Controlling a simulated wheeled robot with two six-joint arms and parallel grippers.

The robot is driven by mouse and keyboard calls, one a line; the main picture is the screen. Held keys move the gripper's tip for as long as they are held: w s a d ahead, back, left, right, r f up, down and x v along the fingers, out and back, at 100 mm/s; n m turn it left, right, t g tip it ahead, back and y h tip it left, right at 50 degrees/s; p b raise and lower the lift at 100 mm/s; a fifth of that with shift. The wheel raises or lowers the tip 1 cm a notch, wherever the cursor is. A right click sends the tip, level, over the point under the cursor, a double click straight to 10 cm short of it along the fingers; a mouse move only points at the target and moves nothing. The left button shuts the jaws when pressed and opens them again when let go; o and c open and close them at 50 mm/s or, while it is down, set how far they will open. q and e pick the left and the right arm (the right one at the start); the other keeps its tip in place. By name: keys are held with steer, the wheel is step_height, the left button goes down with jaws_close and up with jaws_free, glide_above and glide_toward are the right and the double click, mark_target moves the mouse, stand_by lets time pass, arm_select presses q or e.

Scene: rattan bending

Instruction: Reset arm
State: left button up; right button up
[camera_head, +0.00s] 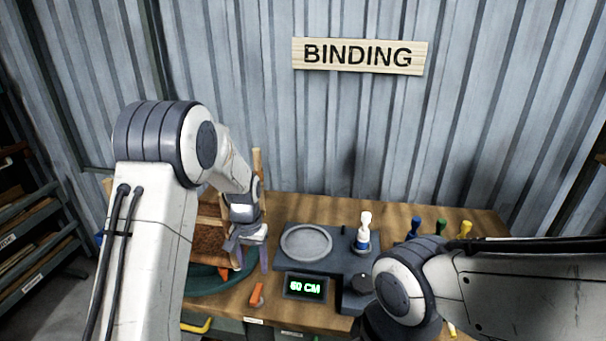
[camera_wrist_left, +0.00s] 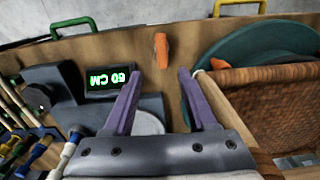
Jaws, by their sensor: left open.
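My left gripper (camera_head: 252,262) hangs over the left part of the wooden bench, near the woven rattan piece. Its purple fingers are spread apart with nothing between them, as the left wrist view (camera_wrist_left: 160,78) also shows. My right arm (camera_head: 515,290) reaches in from the right over the bench front. Its gripper is not visible.
A grey machine with a round plate (camera_head: 306,242) and a green "60 CM" display (camera_head: 305,287) stands mid-bench. An orange item (camera_head: 257,294) lies on the bench. A woven rattan piece (camera_wrist_left: 262,92) and coloured-handled tools (camera_head: 440,228) flank the machine.

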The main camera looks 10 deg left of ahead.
arm_select(q)
steer(key=s+d+r+m, duration=0.3)
steer(key=s+d+r, duration=0.6)
steer(key=s+d, duration=0.25)
steer(key=s+d+r+m, duration=0.1)
steer(key=s+d+m, duration=0.1)
steer(key=s, duration=0.7)
steer(key=s+d+r+m+h, duration=0.1)
steer(key=s+d+r, duration=0.1)
steer(key=s, duration=0.7)
steer(key=shift+s+m, duration=0.15)
steer(key=shift+m, duration=0.25)
steer(key=shift+r, duration=0.15)
